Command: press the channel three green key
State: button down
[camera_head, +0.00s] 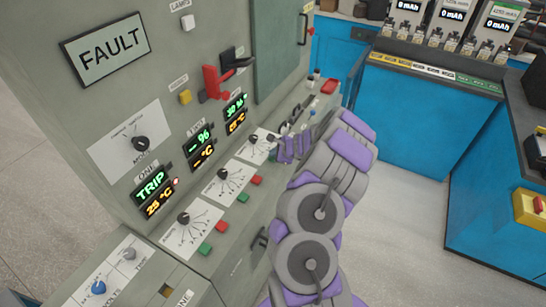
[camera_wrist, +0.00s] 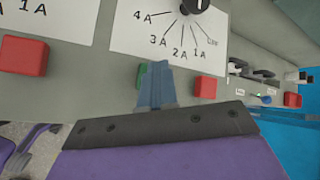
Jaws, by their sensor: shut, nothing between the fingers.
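The channel three green key (camera_wrist: 141,76) shows in the wrist view below the dial plate, partly hidden behind my fingers. My gripper (camera_wrist: 158,66) is shut and empty, with its fingertips in front of the key's right part. I cannot tell whether they touch it. The red key (camera_wrist: 205,87) stands to the right, apart from the fingers. In the head view my gripper (camera_head: 279,150) is at the right end of the sloped panel, beside the channel three dial plate (camera_head: 262,140). The green key is hidden there.
Another red key (camera_wrist: 22,57) lies left in the wrist view. The head view shows green (camera_head: 243,198) and red (camera_head: 257,181) keys of the middle channel. A red lever (camera_head: 213,82) sticks out above. Blue cabinets (camera_head: 415,115) stand at right, with clear floor before them.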

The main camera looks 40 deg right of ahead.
jog(key=shift+r+p, duration=0.7)
jog(key=shift+r, duration=0.1)
jog(key=shift+r+p, duration=2.2)
jog(key=shift+r, duration=0.35)
